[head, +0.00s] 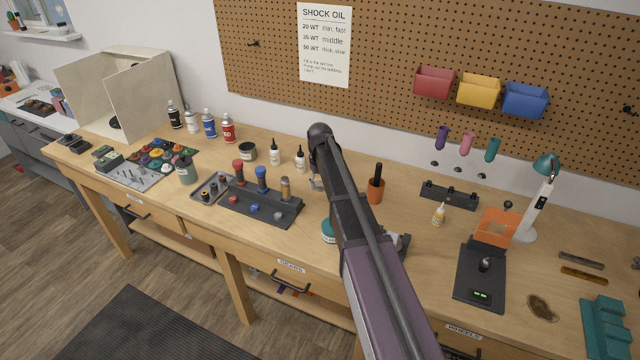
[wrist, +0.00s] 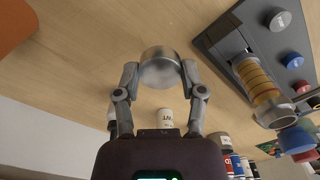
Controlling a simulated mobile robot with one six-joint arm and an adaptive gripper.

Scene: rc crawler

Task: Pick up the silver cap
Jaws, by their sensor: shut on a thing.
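In the wrist view, my gripper (wrist: 160,76) is shut on the silver cap (wrist: 160,67), a short round metallic piece. The two fingers press on its left and right sides, and it appears clear of the bench top. In the head view, my gripper (head: 317,182) is mostly hidden behind my own arm, near the middle of the bench, and the cap cannot be made out clearly there.
A dark stand (head: 262,208) with red, blue and gold shocks is left of my gripper; the gold shock (wrist: 258,82) shows nearby in the wrist view. White bottles (head: 299,160) stand behind. An orange cup (head: 375,190) is to the right.

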